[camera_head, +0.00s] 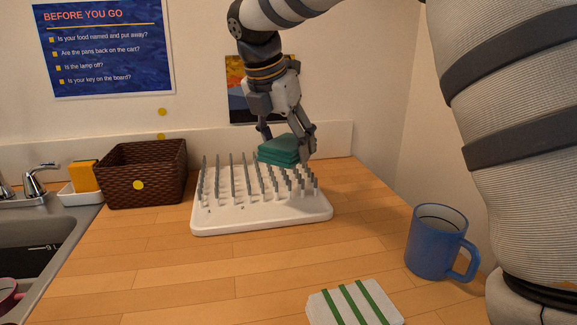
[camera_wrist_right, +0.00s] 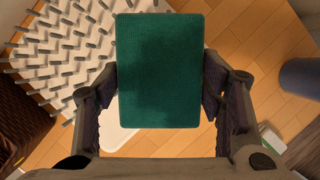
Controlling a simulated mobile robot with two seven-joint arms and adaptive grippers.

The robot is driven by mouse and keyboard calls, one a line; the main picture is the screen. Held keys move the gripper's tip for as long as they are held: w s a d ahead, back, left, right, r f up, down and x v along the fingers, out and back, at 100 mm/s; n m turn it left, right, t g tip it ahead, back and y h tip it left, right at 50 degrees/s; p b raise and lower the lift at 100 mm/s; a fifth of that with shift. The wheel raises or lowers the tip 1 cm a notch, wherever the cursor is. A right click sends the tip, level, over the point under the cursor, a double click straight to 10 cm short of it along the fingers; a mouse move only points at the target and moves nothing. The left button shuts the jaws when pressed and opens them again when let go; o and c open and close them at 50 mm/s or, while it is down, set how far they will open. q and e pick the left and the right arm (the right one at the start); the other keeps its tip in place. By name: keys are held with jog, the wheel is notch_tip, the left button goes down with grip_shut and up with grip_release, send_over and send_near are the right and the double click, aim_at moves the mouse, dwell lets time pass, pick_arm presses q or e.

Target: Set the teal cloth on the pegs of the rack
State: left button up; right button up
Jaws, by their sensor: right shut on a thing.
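The teal cloth (camera_head: 281,149) is a folded, layered block. My right gripper (camera_head: 287,146) is shut on it by two opposite sides, at the back right part of the rack. In the right wrist view the cloth (camera_wrist_right: 160,70) fills the space between the fingers of my right gripper (camera_wrist_right: 160,92). The white rack (camera_head: 262,222) stands on the wooden counter with rows of grey pegs pointing up. The cloth is at or just above the peg tops; I cannot tell whether it touches them. My left gripper is not in view.
A dark wicker basket (camera_head: 143,176) stands left of the rack, beside a sponge (camera_head: 84,176) in a white holder. A blue mug (camera_head: 436,243) stands at the right. A white cloth with green stripes (camera_head: 354,304) lies in front. The sink (camera_head: 40,235) is at the left.

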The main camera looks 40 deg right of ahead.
aim_at(291, 178)
jog(key=shift+w+d+f, duration=0.3)
jog(key=shift+d+f, duration=0.05)
jog(key=shift+f, duration=0.2)
jog(key=shift+w+d+f, duration=0.25)
jog(key=shift+d+f, duration=0.05)
jog(key=shift+f, duration=0.2)
jog(key=x, duration=0.3)
jog(key=shift+w+a+f, duration=0.15)
jog(key=shift+a+f, duration=0.05)
jog(key=shift+f, duration=0.4)
jog(key=shift+f, duration=0.1)
jog(key=o, duration=1.1)
jog(key=v, duration=1.2)
jog(key=shift+a, duration=0.1)
